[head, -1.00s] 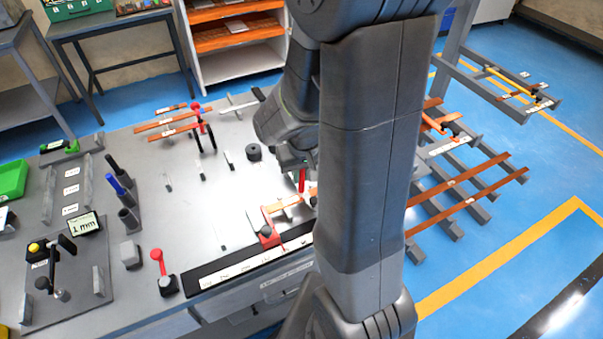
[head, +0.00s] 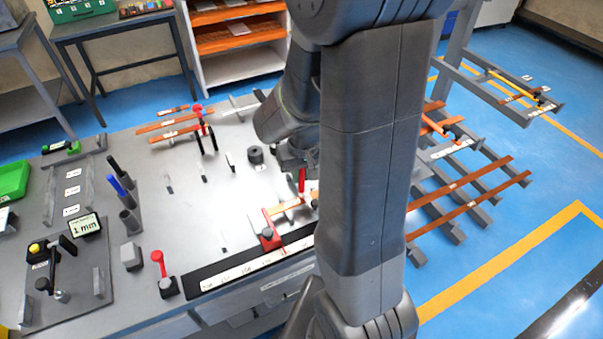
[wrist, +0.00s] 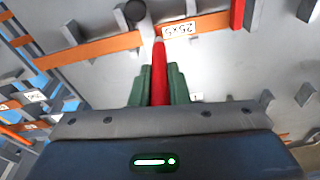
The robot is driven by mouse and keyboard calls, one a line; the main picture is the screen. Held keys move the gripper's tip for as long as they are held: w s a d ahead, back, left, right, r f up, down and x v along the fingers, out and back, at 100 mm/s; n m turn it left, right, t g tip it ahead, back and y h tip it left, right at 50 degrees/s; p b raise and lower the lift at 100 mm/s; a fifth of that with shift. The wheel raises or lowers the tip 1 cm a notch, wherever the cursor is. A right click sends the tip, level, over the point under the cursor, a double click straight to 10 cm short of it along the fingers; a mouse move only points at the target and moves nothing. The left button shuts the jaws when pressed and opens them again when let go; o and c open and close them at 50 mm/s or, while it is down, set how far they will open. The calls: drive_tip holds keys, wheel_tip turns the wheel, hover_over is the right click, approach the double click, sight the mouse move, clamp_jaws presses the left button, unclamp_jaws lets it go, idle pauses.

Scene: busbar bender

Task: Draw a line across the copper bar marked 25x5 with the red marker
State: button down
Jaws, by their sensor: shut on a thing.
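My gripper (wrist: 156,88) is shut on the red marker (wrist: 159,75), which stands between its green fingers in the wrist view. The marker's far end lies against or just above the near edge of the copper bar (wrist: 98,50), beside its white label reading 25x5 (wrist: 176,30), upside down here. I cannot tell whether the tip touches. In the head view the red marker (head: 301,182) is upright over the bar (head: 285,207), with much of my gripper and the bar's right end hidden behind my arm. No line is clearly visible on the bar.
A red stop (head: 269,232) stands by the bar's left end on the bench. A black round weight (head: 255,155) and dark holders (head: 127,218) stand nearby. Other copper bars (head: 174,133) lie at the back left.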

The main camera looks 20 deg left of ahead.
drive_tip(key=shift+w+a, duration=0.3)
drive_tip(key=shift+a, duration=0.05)
idle(0.7)
wheel_tip(320, 180, up, 7)
drive_tip(key=p, duration=0.5)
idle(0.8)
idle(0.7)
